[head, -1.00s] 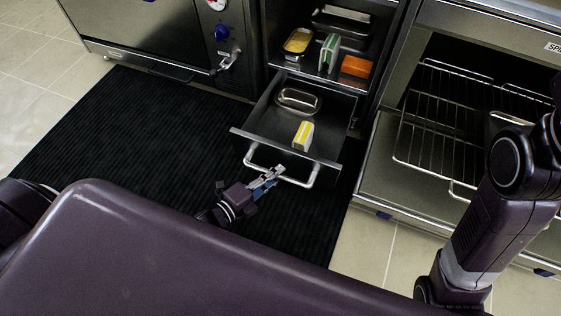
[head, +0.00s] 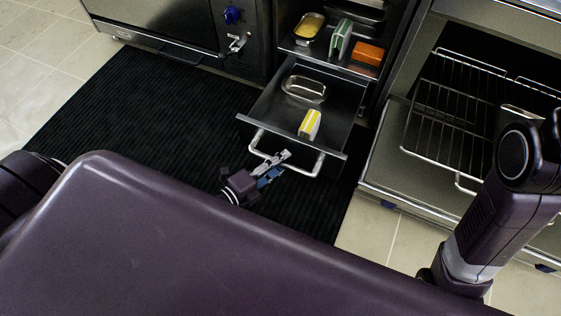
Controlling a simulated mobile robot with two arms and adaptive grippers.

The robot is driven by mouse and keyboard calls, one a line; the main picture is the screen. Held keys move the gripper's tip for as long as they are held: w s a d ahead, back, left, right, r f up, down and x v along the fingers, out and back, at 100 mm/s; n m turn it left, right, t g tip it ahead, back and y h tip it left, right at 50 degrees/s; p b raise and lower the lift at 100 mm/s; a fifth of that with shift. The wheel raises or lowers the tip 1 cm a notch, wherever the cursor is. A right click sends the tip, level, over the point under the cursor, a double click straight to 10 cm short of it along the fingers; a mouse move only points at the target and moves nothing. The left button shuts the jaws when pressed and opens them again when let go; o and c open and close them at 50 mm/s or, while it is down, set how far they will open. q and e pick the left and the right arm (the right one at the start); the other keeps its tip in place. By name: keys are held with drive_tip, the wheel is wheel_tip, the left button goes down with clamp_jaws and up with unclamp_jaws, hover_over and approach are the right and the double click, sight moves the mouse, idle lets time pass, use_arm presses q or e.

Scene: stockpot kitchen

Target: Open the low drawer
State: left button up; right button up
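The low drawer (head: 345,125) is pulled out from the steel cabinet, with its inside showing. It holds a steel dish (head: 304,89) and a yellow and white striped box (head: 310,123). Its bar handle (head: 304,169) runs along the front. My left gripper (head: 279,164) is at the left part of the handle, its fingers over or around the bar. Whether the fingers are shut on the bar is too small to tell. My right arm stands at the right edge, but its gripper is out of view.
Above the drawer, a shelf holds a yellow-filled dish (head: 309,29), a green and white box (head: 340,39) and an orange block (head: 367,53). An open oven with a wire rack (head: 450,110) stands right. A black mat (head: 150,120) covers the floor at left.

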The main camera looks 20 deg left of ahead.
use_arm(q)
drive_tip(key=v, duration=1.2)
